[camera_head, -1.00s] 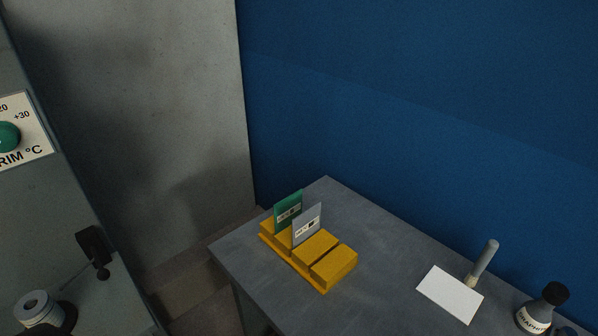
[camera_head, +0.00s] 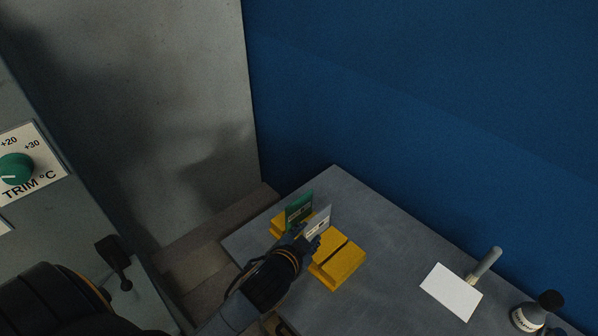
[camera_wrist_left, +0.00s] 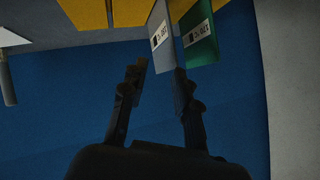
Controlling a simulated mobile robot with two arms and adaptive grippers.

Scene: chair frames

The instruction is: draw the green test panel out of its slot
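The green test panel (camera_head: 298,209) stands upright in the yellow slotted block (camera_head: 342,264) on the grey table. A grey panel (camera_head: 320,223) stands in the block beside it, to the right. My left gripper (camera_head: 306,241) is at the panels and covers part of the block. The green panel (camera_wrist_left: 201,38) is to the right of both fingers. My right gripper is not in view.
A white card (camera_head: 451,291), a grey-handled tool (camera_head: 486,261) and a dark-capped bottle (camera_head: 528,314) are on the table's right. A blue wall (camera_head: 430,90) is behind. A machine with a green knob (camera_head: 15,168) is at left. The table between block and card is clear.

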